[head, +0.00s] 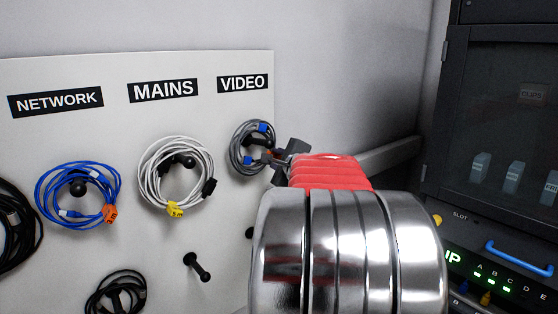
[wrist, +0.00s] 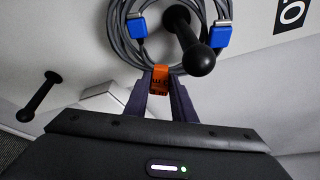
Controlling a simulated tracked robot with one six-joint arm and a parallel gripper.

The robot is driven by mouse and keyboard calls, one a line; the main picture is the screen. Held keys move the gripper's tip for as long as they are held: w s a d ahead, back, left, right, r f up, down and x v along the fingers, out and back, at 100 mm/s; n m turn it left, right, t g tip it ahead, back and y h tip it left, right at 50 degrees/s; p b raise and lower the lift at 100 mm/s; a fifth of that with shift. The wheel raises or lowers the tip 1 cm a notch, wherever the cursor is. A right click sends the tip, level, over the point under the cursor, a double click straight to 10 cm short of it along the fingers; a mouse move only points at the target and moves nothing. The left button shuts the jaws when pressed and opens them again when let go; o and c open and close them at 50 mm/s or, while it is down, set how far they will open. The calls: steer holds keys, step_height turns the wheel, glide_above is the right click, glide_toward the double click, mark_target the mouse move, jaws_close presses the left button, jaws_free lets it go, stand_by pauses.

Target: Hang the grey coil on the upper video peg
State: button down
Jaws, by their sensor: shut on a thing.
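The grey coil (head: 240,150) with blue connectors is against the white board under the VIDEO label (head: 243,83). It also fills the top of the wrist view (wrist: 120,30). The upper video peg (wrist: 187,30) shows inside the coil's ring in the wrist view, its round knob standing out in front of the coil. My gripper (head: 281,158) is at the coil's right side, shut on its orange tag (wrist: 160,80). In the wrist view my two fingers (wrist: 160,92) pinch this tag. Whether the coil's weight rests on the peg cannot be told.
A white coil (head: 146,178) hangs under MAINS and a blue coil (head: 45,190) under NETWORK. Black coils (head: 118,292) hang at the left and below. A bare peg (head: 197,266) stands below the white coil. A dark rack (head: 435,150) stands at the right.

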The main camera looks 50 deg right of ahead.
steer(key=shift+w+f, duration=0.15)
steer(key=shift+f, duration=0.9)
steer(key=shift+f, duration=0.2)
steer(key=c, duration=1.4)
jaws_free()
steer(key=v, duration=1.3)
steer(key=shift+s+a, duration=0.25)
steer(key=shift+s, duration=0.05)
